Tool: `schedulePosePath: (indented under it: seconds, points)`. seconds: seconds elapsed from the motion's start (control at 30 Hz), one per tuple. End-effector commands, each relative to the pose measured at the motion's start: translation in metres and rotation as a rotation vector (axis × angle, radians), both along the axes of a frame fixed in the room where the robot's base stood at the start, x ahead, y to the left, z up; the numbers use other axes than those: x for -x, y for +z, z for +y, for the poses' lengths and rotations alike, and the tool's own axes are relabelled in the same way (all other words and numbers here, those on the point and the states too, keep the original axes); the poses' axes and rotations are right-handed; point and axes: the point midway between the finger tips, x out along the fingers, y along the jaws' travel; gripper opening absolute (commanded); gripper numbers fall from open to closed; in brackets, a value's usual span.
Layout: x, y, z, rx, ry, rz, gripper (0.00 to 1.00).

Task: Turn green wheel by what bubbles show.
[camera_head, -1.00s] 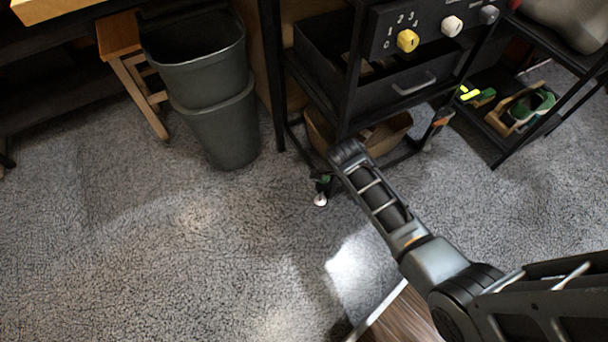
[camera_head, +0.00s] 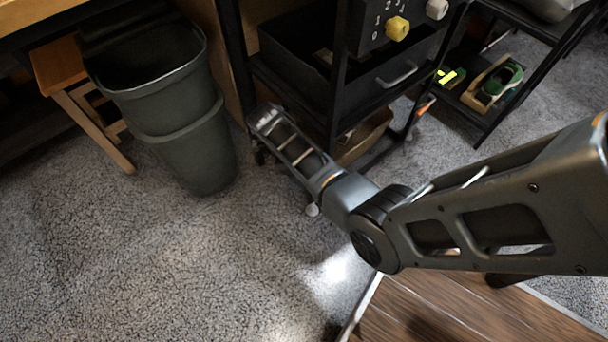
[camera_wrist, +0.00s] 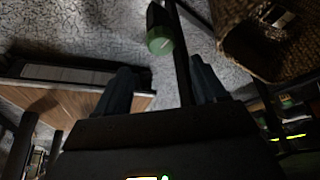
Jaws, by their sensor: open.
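My gripper (camera_wrist: 160,66) shows in the wrist view with its two dark fingers well apart and nothing held between them. A dark cylinder with a green end (camera_wrist: 160,42) lies beyond the fingertips, beside a dark bar; I cannot tell whether it is the green wheel. In the head view a black control panel (camera_head: 368,32) on the cart carries numbers, a yellow knob (camera_head: 397,28) and a white knob (camera_head: 437,9). No green wheel or bubbles can be made out there.
A grey bin (camera_head: 180,110) stands left of the black cart (camera_head: 335,75). A woven basket (camera_wrist: 265,45) is close on the right in the wrist view. The carpet (camera_head: 110,250) at front left is clear.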

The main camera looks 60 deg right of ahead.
Motion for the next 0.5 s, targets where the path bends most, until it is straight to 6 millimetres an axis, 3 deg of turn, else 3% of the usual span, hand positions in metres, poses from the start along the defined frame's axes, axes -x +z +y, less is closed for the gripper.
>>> schedulePosePath:
  seconds: [0.5]
  points:
    - [0.021, -0.061, -0.012, 0.0, 0.001, 0.0, 0.71]
